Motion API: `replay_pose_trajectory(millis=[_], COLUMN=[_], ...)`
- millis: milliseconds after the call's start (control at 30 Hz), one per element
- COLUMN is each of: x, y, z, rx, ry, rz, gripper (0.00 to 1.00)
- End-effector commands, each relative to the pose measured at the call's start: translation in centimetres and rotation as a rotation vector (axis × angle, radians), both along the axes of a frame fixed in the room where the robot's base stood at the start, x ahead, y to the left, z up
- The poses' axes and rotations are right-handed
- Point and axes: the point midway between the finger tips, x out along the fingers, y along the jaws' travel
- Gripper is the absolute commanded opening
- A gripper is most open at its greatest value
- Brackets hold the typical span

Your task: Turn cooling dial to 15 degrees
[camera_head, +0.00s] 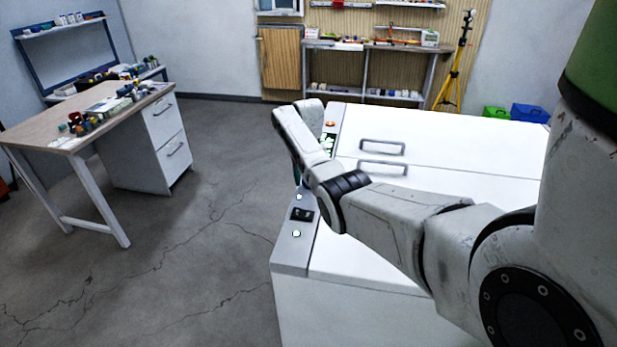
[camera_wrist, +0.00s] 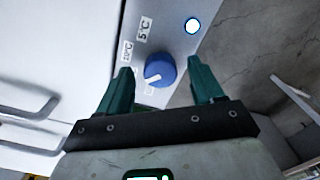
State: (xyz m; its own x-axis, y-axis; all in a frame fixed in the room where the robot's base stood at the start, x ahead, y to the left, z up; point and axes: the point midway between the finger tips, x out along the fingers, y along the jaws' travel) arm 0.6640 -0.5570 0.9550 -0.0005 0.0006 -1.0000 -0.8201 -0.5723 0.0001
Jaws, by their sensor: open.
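The cooling dial (camera_wrist: 160,70) is a round blue knob with a white pointer mark, on a grey panel strip. In the wrist view its pointer is turned to the lower left, toward a small label (camera_wrist: 150,89) that I cannot read. Labels reading 5°C (camera_wrist: 145,28) and 10°C (camera_wrist: 127,52) sit above and left of it. My gripper (camera_wrist: 159,66) is open, with one teal finger on each side of the dial and visible gaps between. In the head view my gripper (camera_head: 297,174) is over the panel strip, and my arm hides the dial.
The panel belongs to a white chest unit (camera_head: 470,130) with lid handles (camera_head: 382,147). The strip also has a black switch (camera_head: 302,214), a white round light (camera_head: 296,233) and an orange button (camera_head: 331,124). A workbench (camera_head: 110,120) stands left, with open floor between.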

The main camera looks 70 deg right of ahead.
Motion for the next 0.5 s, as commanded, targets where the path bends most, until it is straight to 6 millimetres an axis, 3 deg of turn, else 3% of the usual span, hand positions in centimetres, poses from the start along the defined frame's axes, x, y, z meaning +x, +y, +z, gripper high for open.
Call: replay_pose_trajectory(millis=[500], x=[0.1], y=[-0.1], z=[8.8], rx=[-0.003], ry=[-0.002], rz=[0.000], gripper=[0.67])
